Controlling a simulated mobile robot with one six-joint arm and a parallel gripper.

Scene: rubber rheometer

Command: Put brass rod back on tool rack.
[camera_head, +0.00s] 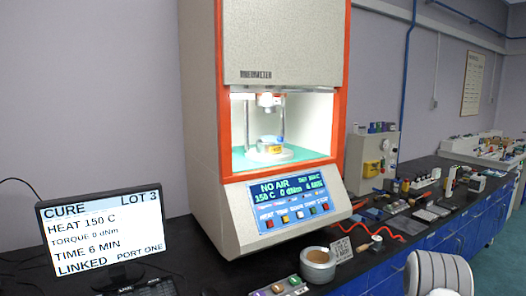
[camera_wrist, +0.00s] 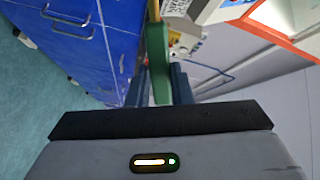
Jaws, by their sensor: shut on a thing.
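My gripper (camera_wrist: 161,70) shows in the wrist view, its two dark fingers shut on a long green handle (camera_wrist: 158,50). A short brownish, brass-coloured end (camera_wrist: 154,10) of the brass rod shows beyond the handle at the top edge. The rest of the rod is out of the picture. The rod is held clear in front of the bench. I cannot make out the tool rack for certain in either view.
The rheometer (camera_head: 200,150) stands on the dark bench, its lit chamber open. A monitor (camera_head: 100,235) is at the left. Blue drawers (camera_wrist: 75,45) face the aisle.

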